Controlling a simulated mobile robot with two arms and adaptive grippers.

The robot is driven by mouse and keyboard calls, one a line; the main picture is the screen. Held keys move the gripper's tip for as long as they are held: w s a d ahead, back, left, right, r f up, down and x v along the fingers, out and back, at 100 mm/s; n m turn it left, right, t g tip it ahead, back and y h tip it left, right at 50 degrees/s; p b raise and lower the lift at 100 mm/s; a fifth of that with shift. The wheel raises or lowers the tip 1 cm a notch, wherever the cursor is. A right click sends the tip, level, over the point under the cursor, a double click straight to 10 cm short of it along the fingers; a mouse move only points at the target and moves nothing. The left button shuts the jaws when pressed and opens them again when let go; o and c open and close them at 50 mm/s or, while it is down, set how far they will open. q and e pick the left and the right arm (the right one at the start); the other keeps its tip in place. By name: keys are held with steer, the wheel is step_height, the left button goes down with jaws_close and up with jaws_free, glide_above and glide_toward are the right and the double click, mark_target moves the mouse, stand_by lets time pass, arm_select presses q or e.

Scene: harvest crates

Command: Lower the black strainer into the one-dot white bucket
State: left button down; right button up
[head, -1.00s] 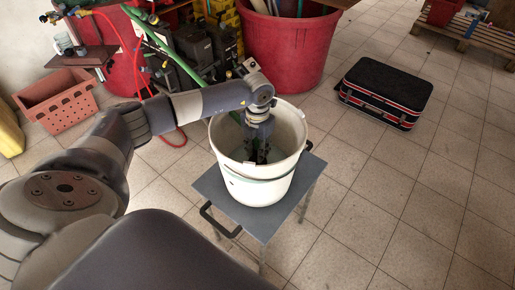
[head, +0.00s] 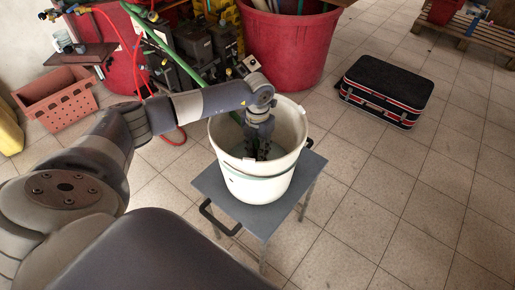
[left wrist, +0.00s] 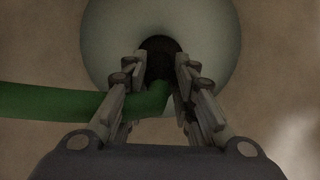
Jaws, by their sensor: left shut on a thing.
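The white bucket (head: 259,190) stands upright on a small grey table in the head view; I cannot make out its dot mark. My left gripper (head: 256,153) points down inside the bucket's mouth, below the rim. The black strainer (left wrist: 160,46) shows dark between and beyond the fingers, over a pale round surface. Whether the strainer touches the bucket's bottom I cannot tell. My right gripper is not seen.
The grey table (head: 262,220) has black handles. Behind stand a large red tub (head: 285,50), pumps with the green hose, and an orange crate (head: 55,98). A black case (head: 385,88) lies to the right.

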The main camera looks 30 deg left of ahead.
arm_select(q)
steer(key=shift+f+b, duration=0.4)
steer(key=shift+f, duration=0.2)
stand_by(0.3)
steer(key=c, duration=1.2)
jaws_free()
steer(key=shift+c, duration=0.2)
